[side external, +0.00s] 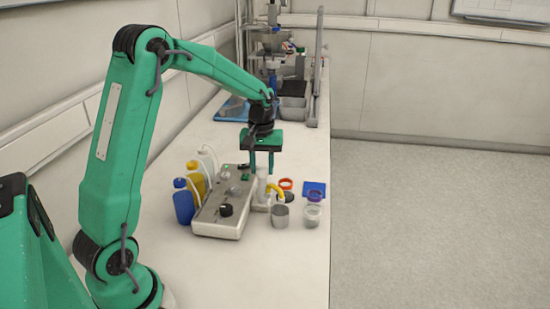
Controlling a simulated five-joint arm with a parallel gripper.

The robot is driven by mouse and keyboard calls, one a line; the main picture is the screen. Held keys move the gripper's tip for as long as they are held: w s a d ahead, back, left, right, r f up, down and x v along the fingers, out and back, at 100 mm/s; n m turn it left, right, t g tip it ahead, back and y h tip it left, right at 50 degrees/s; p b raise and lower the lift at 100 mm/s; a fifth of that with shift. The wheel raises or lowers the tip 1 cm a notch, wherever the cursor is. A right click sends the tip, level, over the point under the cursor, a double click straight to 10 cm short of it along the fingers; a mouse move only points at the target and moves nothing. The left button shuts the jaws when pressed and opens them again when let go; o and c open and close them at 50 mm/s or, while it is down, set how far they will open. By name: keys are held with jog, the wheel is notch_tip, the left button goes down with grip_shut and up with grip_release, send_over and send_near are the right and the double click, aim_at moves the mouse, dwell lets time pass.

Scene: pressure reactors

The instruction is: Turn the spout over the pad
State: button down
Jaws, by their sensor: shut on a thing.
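A yellow curved spout (277,189) sticks out to the right from a white upright post (262,187) beside the grey control box. Its tip points right and down, near the small cups.
Several small cups (280,216) stand close around the spout. The bench front is clear; its right edge is near the pad.

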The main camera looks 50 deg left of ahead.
jog(key=n, duration=0.8)
jog(key=shift+n, duration=0.4)
jog(key=n, duration=0.4)
jog(key=shift+n, duration=2.3)
jog(key=c, duration=1)
grip_release()
jog(key=shift+o, duration=0.2)
jog(key=shift+r, duration=0.15)
